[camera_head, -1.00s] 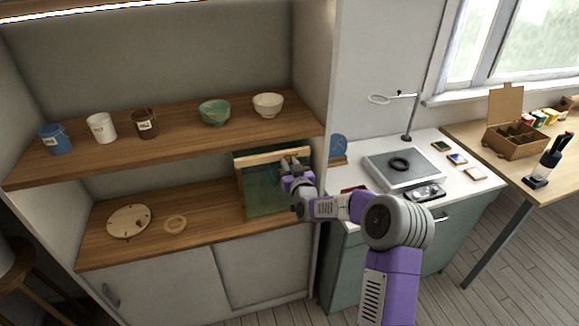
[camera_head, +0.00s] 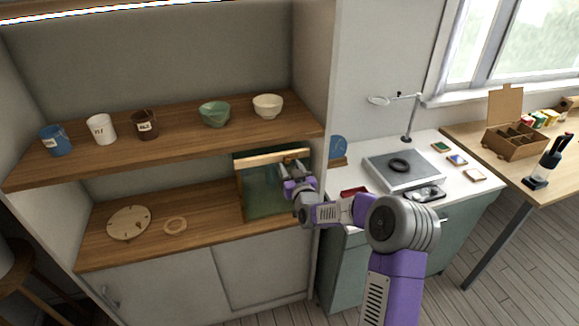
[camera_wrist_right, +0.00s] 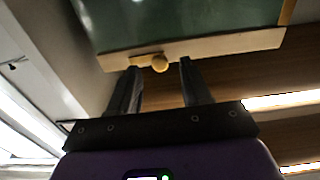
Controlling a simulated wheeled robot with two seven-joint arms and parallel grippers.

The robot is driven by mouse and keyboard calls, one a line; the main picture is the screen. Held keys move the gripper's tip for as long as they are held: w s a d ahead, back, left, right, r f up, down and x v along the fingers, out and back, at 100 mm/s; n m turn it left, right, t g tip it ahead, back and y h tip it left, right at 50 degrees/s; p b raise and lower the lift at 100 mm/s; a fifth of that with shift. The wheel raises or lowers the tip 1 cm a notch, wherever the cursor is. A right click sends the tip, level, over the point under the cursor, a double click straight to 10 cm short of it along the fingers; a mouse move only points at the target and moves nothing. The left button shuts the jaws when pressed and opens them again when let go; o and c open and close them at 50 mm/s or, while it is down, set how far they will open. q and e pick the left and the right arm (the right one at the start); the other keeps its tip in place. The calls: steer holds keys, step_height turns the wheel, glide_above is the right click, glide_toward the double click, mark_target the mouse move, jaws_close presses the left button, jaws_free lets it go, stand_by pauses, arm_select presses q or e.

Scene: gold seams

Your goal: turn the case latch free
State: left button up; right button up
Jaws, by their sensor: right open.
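The case (camera_head: 266,197) stands on the lower shelf at its right end, with a green-tinted pane and a pale wooden top rail (camera_head: 262,160). In the right wrist view its pale rail (camera_wrist_right: 225,47) crosses the top, with a small round brass-coloured latch knob (camera_wrist_right: 160,63) on a plate. My right gripper (camera_head: 292,163) is in front of the case's upper right part. In the wrist view the right gripper (camera_wrist_right: 158,68) is open, with one finger on each side of the knob and gaps between. The knob is too small to make out in the head view. My left gripper is out of view.
A round wooden disc (camera_head: 129,222) and a wooden ring (camera_head: 175,225) lie on the lower shelf, left of the case. Mugs and bowls stand on the upper shelf (camera_head: 180,130) above. A cabinet side wall (camera_head: 318,120) is close on the right.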

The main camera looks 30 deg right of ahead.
steer(key=v, duration=0.5)
steer(key=shift+s, duration=0.45)
steer(key=s+a+f+g+y, duration=0.3)
steer(key=s+a+f+g, duration=0.15)
steer(key=a+f, duration=0.65)
steer(key=s+a+f+g+y, duration=0.35)
steer(key=s+a+f, duration=0.2)
steer(key=f, duration=0.95)
steer(key=s+a+f+g, duration=0.3)
steer(key=s+a, duration=0.1)
steer(key=s, duration=0.3)
steer(key=s+a+f+g+y, duration=0.1)
steer(key=s+a+f+g, duration=0.2)
steer(key=s, duration=0.4)
steer(key=s+a+f+g+y, duration=0.1)
steer(key=s+a+f+g, duration=0.2)
steer(key=s, duration=0.4)
steer(key=shift+a+f, duration=0.45)
steer(key=shift+a, duration=0.55)
steer(key=shift+w, duration=0.1)
